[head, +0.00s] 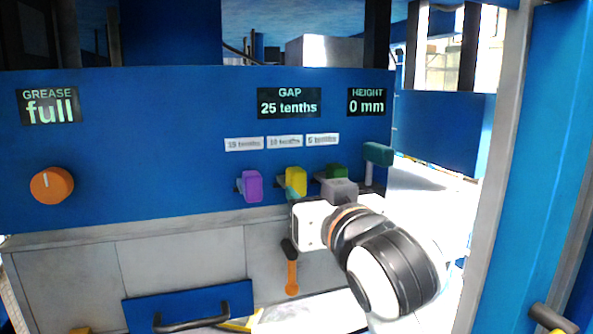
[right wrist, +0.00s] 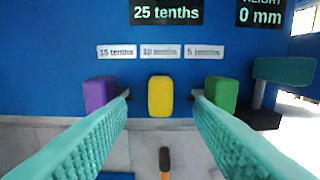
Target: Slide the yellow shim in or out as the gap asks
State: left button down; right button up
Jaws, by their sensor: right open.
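The yellow shim (head: 296,181) is a block on the front of the blue panel, under the label "10 tenths". In the right wrist view the yellow shim (right wrist: 160,96) stands centred between the fingers. My right gripper (right wrist: 161,100) is open, its teal fingers on either side of the yellow shim with no visible contact. In the head view my right gripper (head: 300,188) reaches up to the panel and partly hides the shims. The purple shim (head: 252,186) is left of the yellow one, and the green shim (head: 336,171) is right. The gap display (head: 289,102) reads "25 tenths". My left gripper is not in view.
The height display (head: 367,101) reads "0 mm" and the grease display (head: 49,106) reads "full". A dark green handle (head: 378,154) stands right of the shims. An orange knob (head: 52,185) is at left.

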aim_at(300, 181)
jog(key=p+x, duration=0.2)
jog(key=x, duration=0.4)
jog(key=shift+w+r+p, duration=0.1)
jog(key=shift+w+p, duration=0.25)
jog(key=shift+p, duration=0.05)
jog(key=shift+w+a+f, duration=0.2)
jog(key=shift+w+a, duration=0.1)
jog(key=shift+w, duration=0.4)
grip_shut()
